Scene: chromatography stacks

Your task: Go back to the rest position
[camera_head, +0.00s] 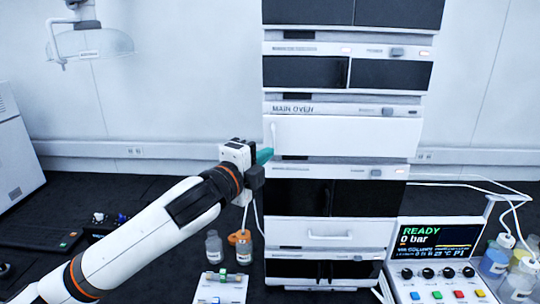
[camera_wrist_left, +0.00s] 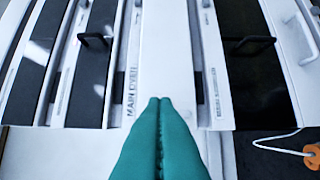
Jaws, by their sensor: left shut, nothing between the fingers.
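My left gripper (camera_head: 264,156) has teal fingers and sits in front of the left edge of the chromatography stack (camera_head: 340,137), near its main oven panel. In the left wrist view the teal fingers (camera_wrist_left: 160,101) are pressed together with nothing between them. They point at the white panel marked MAIN OVEN (camera_wrist_left: 165,60), which looks closed. I cannot tell whether the fingertips touch it. My left arm reaches in from the lower left. My right gripper is not in view.
A control panel (camera_head: 437,235) reading READY, 0 bar stands right of the stack. Bottles (camera_head: 214,247) and a white tray (camera_head: 222,291) with small vials stand left of the stack's base. More bottles (camera_head: 496,257) stand at the far right.

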